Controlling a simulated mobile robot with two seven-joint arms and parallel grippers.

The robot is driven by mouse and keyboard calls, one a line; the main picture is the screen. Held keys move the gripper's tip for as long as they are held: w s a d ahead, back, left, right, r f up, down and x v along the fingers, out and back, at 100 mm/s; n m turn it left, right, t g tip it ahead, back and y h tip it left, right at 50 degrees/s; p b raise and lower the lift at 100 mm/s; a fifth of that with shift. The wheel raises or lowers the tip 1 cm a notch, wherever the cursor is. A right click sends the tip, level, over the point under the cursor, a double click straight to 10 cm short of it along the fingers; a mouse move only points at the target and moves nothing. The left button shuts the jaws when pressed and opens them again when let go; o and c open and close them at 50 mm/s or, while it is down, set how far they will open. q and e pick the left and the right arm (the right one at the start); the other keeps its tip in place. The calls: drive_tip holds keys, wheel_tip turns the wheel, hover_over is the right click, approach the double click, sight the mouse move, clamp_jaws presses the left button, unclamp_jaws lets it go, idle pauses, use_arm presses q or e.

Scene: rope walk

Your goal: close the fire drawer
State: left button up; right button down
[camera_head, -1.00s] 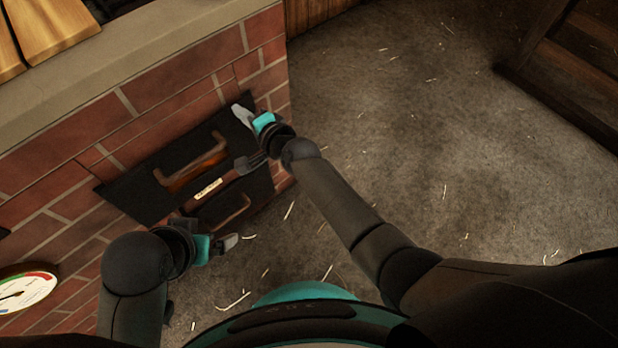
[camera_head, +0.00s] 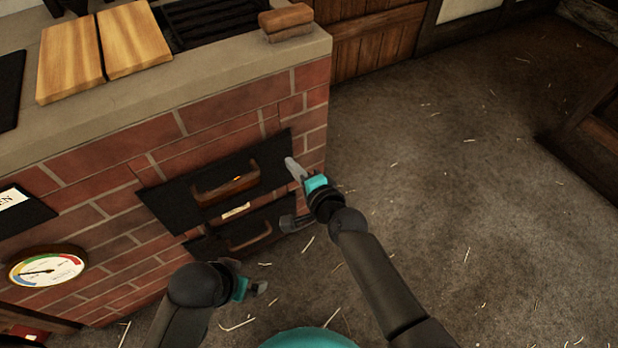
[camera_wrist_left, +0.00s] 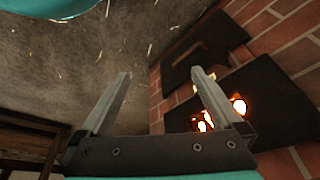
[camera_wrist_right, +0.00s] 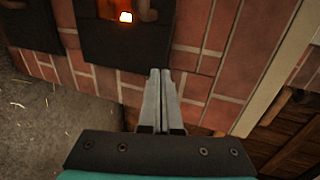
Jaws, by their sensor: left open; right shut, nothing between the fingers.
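Two dark fronts are set in the brick stove. The upper front (camera_head: 170,207) has a brownish bar handle (camera_head: 226,189); the lower front (camera_head: 275,234) has a similar handle (camera_head: 250,238). I cannot tell which is the fire drawer or how far either stands out. Orange glow shows at openings in a dark front (camera_wrist_left: 270,100) in the left wrist view. My right gripper (camera_head: 292,168) is shut and empty by the right end of the upper front; contact is unclear. It also shows in the right wrist view (camera_wrist_right: 160,73). My left gripper (camera_head: 260,288) is open and empty, below the fronts; its fingers show in the left wrist view (camera_wrist_left: 160,73).
The brick stove (camera_head: 110,170) has a stone top with wooden boards (camera_head: 100,48), a dark grate (camera_head: 215,20) and a brown block (camera_head: 286,20). A round gauge (camera_head: 47,270) is on its front at left. Straw-strewn floor (camera_head: 450,170) lies open to the right; a wooden structure (camera_head: 590,140) stands beyond.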

use_arm(q)
wheel_tip(320, 180, down, 6)
drive_tip(key=s+g+p, duration=0.1)
drive_tip(key=s+p, duration=0.1)
drive_tip(key=shift+s+a+r+p, duration=0.15)
drive_tip(key=shift+s+a+p, duration=0.05)
drive_tip(key=shift+p, duration=0.1)
use_arm(e)
drive_tip(key=v, duration=0.6)
drive_tip(key=shift+s, duration=0.1)
